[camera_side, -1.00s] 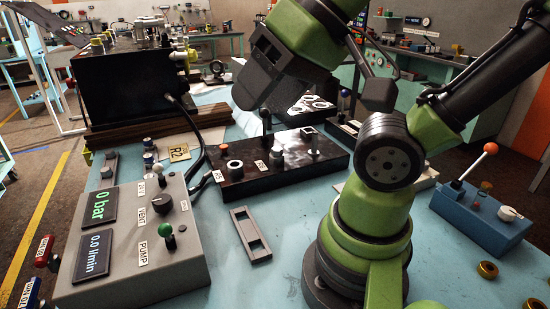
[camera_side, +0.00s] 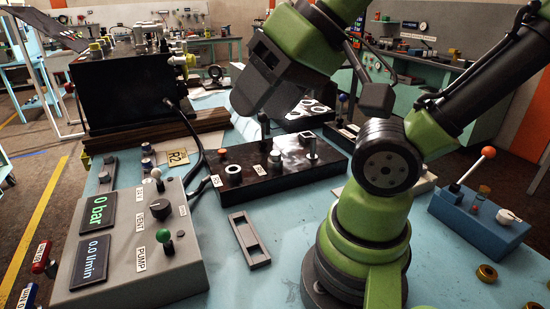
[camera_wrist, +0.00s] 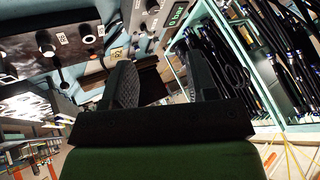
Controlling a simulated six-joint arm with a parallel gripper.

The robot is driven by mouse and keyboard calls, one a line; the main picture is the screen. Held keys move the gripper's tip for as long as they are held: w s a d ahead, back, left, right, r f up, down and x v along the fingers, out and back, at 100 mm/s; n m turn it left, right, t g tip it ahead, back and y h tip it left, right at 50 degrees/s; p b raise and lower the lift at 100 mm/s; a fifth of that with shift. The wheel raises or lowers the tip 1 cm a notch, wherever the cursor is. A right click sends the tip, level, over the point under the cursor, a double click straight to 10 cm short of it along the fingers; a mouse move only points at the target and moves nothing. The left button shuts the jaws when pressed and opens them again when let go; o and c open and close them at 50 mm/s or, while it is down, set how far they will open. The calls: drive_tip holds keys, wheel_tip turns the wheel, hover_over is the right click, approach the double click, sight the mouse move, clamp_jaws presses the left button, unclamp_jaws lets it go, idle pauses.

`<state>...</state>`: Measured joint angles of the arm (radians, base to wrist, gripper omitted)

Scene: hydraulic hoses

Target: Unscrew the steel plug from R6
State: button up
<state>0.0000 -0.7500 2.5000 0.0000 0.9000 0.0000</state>
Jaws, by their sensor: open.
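A black manifold block (camera_side: 275,168) stands mid-table in the side view, with several metal fittings, an orange-red one and small white labels on top. The block (camera_wrist: 40,42) shows at upper left there.
A grey control panel (camera_side: 185,270) with two displays stands at front left. A grey slotted plate (camera_side: 248,240) lies before the block. A black hose (camera_side: 189,127) curves near the block's left end. A blue lever box (camera_side: 480,222) and brass rings (camera_side: 486,273) are at right.

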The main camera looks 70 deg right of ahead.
drive_tip(key=shift+o, duration=0.5)
drive_tip(key=m+g+h, duration=0.2)
drive_tip(key=m+g, duration=0.3)
drive_tip(key=g, duration=0.2)
hover_over(275, 153)
wheel_tip(275, 153, down, 14)
wheel_tip(275, 153, down, 10)
drive_tip(key=shift+f, duration=0.1)
drive_tip(key=shift+c, duration=0.3)
